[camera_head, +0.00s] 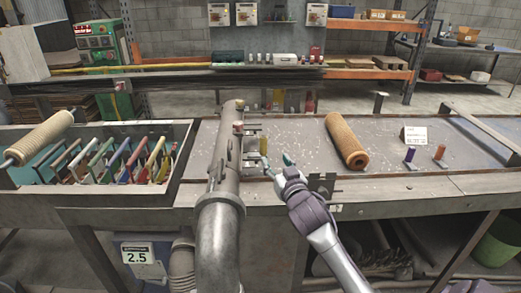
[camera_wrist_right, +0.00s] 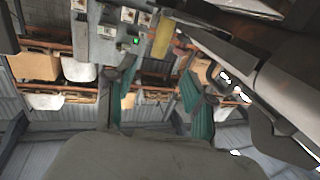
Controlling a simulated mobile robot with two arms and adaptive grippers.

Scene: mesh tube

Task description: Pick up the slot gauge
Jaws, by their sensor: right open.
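No label marks the slot gauge, so I cannot tell for sure which piece it is. A small yellow upright piece (camera_head: 263,146) stands by the pegs of the grey pipe; a yellow piece (camera_wrist_right: 163,38) also shows in the right wrist view. A small purple piece (camera_head: 410,154) and a small orange piece (camera_head: 440,152) stand at the right of the bench. My right gripper (camera_head: 278,166) is open, its teal fingers just right of and nearer than the yellow piece, apparently with nothing between them. It also shows in the right wrist view (camera_wrist_right: 158,92). My left gripper is out of view.
A white card (camera_head: 415,136) stands near the purple piece. A tray (camera_head: 184,128) of coloured handles is at left.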

